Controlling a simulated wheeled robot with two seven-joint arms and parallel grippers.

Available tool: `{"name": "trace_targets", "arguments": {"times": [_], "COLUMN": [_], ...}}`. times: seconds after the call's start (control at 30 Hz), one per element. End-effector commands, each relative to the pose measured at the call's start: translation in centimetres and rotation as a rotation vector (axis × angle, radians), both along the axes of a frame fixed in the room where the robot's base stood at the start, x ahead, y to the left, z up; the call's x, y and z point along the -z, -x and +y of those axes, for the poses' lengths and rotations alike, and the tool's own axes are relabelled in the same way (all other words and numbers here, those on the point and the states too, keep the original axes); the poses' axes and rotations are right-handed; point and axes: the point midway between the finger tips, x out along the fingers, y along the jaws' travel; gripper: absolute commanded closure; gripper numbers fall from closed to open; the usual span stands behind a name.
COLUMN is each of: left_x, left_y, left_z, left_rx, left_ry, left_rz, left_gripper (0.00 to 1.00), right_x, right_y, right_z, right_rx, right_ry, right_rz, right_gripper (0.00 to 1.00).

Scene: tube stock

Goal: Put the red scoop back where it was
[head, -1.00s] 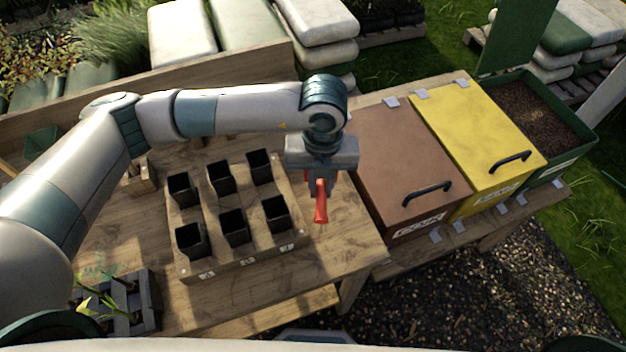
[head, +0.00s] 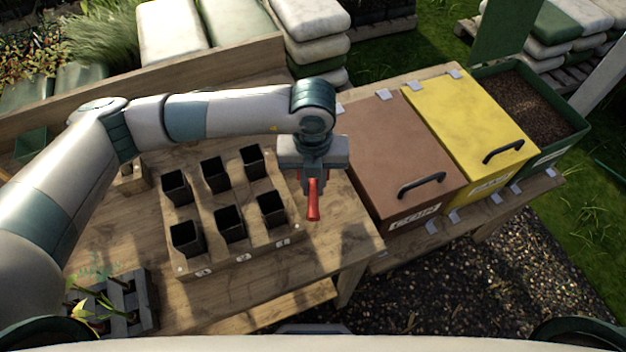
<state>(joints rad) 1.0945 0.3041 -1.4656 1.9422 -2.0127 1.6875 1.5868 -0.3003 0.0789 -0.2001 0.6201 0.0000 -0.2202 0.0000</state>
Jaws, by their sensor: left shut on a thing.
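The red scoop (head: 313,202) is in my left gripper (head: 312,180), with its red handle pointing toward me. The gripper is shut on it and holds it over the right part of the wooden bench (head: 335,240), just right of the pot tray. The rest of the scoop is hidden by the gripper. I cannot tell how far it is above the bench. My right gripper is not in view.
A wooden tray (head: 240,262) holds several black pots left of the gripper. Right are a brown-lidded bin (head: 400,150), a yellow-lidded bin (head: 470,120), both shut, and an open green bin (head: 580,130) of dark soil. A grey seedling tray (head: 140,300) is front left.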

Motion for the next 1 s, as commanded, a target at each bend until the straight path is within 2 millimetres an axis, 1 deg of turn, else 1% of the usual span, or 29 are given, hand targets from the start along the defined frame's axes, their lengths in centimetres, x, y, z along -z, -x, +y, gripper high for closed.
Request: {"name": "trace_targets", "arguments": {"times": [0.03, 0.3, 0.5, 0.7, 1.0], "left_x": [0.6, 3.1, 4.4, 5.0, 5.0], "left_y": [0.0, 0.0, 0.0, 0.0, 0.0], "left_z": [0.0, 0.0, 0.0, 0.0, 0.0], "left_rx": [-0.001, -0.001, 0.000, 0.000, 0.000], "left_ry": [-0.001, -0.001, 0.000, 0.001, 0.000], "left_rz": [0.001, 0.000, 0.000, 0.000, 0.000], "left_gripper": [1.00, 1.00, 1.00, 1.00, 1.00], "right_x": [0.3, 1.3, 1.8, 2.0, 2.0], "right_y": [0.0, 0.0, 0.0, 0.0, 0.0], "right_z": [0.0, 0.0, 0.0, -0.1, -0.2], "right_rx": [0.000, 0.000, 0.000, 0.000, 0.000], "right_ry": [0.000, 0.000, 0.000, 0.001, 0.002], "right_rz": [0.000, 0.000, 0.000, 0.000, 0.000], "right_gripper": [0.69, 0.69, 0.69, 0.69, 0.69]}}
